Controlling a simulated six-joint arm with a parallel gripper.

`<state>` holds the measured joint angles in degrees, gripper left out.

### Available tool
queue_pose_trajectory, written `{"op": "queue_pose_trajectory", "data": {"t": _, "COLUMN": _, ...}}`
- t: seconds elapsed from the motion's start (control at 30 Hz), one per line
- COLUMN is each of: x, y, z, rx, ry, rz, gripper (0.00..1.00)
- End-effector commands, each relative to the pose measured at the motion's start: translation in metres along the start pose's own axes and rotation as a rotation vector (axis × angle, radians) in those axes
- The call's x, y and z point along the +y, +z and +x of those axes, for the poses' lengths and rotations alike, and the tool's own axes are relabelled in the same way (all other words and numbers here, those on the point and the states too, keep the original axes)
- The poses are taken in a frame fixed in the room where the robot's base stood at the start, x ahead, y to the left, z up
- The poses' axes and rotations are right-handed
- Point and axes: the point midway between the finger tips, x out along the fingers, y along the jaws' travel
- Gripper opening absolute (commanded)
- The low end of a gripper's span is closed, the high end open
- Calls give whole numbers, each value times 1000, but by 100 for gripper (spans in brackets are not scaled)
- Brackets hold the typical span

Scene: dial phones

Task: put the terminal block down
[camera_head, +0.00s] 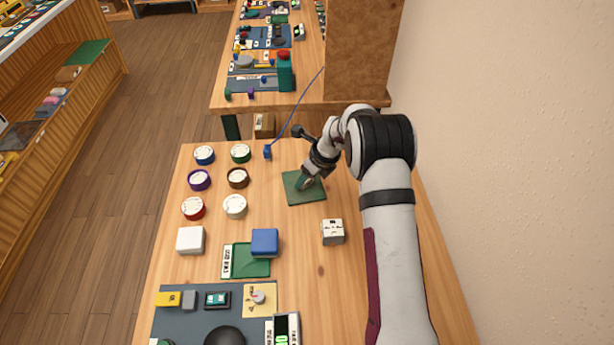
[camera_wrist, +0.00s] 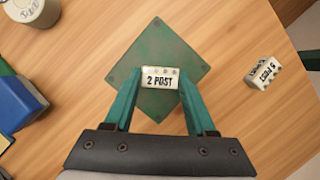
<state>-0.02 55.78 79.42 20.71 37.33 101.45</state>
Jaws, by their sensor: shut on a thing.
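My gripper (camera_head: 303,184) is over the green square mat (camera_head: 292,192) on the wooden table. In the wrist view its two teal fingers (camera_wrist: 160,88) are shut on a small white terminal block (camera_wrist: 159,77) marked "2 POST". The block is seen against the green mat (camera_wrist: 152,48); I cannot tell whether it touches the mat. In the head view the block is hidden by the gripper. Another white block (camera_head: 333,231), marked "5 POST" in the wrist view (camera_wrist: 262,71), stands apart on the table, off the mat.
Several round dials (camera_head: 235,206) stand in rows left of the mat. A blue box (camera_head: 264,243) sits on a green tray (camera_head: 240,262), with a white box (camera_head: 190,240) beside it. A blue plug (camera_head: 267,152) with a cord is behind. Bare wood surrounds the mat.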

Motion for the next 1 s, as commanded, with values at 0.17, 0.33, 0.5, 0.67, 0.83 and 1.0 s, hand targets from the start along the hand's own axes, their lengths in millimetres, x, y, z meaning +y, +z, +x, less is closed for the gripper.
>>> {"op": "queue_pose_trajectory", "data": {"t": 0.17, "x": 0, "y": 0, "z": 0, "rx": -1, "ry": -1, "rz": -1, "gripper": 4}}
{"op": "queue_pose_trajectory", "data": {"t": 0.33, "x": 0, "y": -1, "z": 2, "rx": -1, "ry": -1, "rz": -1, "gripper": 65}}
{"op": "queue_pose_trajectory", "data": {"t": 0.5, "x": 0, "y": -1, "z": 2, "rx": -1, "ry": 0, "rz": -1, "gripper": 86}}
{"op": "queue_pose_trajectory", "data": {"t": 0.67, "x": 0, "y": -1, "z": 2, "rx": -1, "ry": 0, "rz": -1, "gripper": 86}}
{"op": "queue_pose_trajectory", "data": {"t": 0.83, "x": -1, "y": 0, "z": -8, "rx": -2, "ry": -2, "rz": -1, "gripper": 86}}
{"op": "queue_pose_trajectory", "data": {"t": 1.0, "x": -1, "y": 1, "z": -49, "rx": -4, "ry": -3, "rz": -1, "gripper": 86}}
